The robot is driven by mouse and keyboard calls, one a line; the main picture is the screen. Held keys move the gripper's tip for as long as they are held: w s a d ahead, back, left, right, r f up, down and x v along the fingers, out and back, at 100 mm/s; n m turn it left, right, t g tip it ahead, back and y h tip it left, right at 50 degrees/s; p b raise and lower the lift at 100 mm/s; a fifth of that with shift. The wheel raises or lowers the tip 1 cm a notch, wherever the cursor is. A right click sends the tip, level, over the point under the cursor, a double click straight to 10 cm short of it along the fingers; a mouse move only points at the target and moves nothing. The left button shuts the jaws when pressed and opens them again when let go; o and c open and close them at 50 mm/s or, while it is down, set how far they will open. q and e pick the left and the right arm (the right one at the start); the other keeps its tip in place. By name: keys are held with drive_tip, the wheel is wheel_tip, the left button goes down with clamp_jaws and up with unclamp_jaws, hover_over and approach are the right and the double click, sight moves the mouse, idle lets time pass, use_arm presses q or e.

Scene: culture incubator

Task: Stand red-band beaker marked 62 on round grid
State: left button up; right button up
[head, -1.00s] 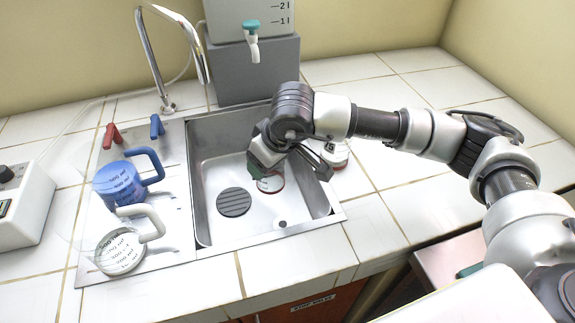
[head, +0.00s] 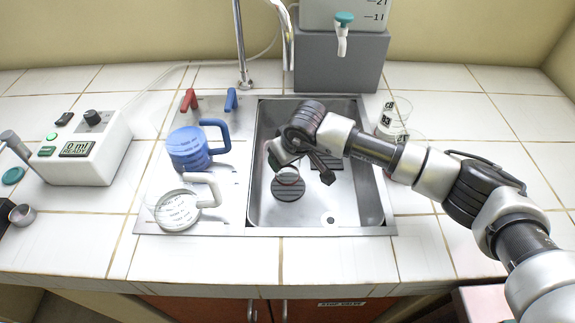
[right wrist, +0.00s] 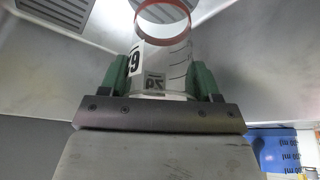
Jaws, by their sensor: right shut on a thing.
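My right gripper (head: 280,162) is shut on a clear beaker with a red band (head: 288,175), low inside the sink. In the right wrist view the gripper's green fingers (right wrist: 160,80) hold the beaker (right wrist: 170,55), whose number label looks like 62. The red band is at its far end. The round grid (head: 289,194) is a dark slotted disc on the sink floor. The beaker overlaps its back part in the head view; I cannot tell whether they touch. My left gripper is out of view.
The steel sink (head: 352,210) has a tap (head: 241,60) behind it. A blue jug (head: 188,150) and a clear jug (head: 177,210) stand left of it. Labelled glassware (head: 393,117) stands at its right edge. A white READY device (head: 85,140) is further left.

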wheel_tip(320, 180, down, 4)
drive_tip(key=shift+d+r, duration=0.1)
drive_tip(key=shift+r, duration=0.1)
drive_tip(key=shift+f, duration=0.1)
drive_tip(key=shift+f, duration=0.2)
drive_tip(key=o, duration=1)
drive_tip(key=shift+r, duration=0.1)
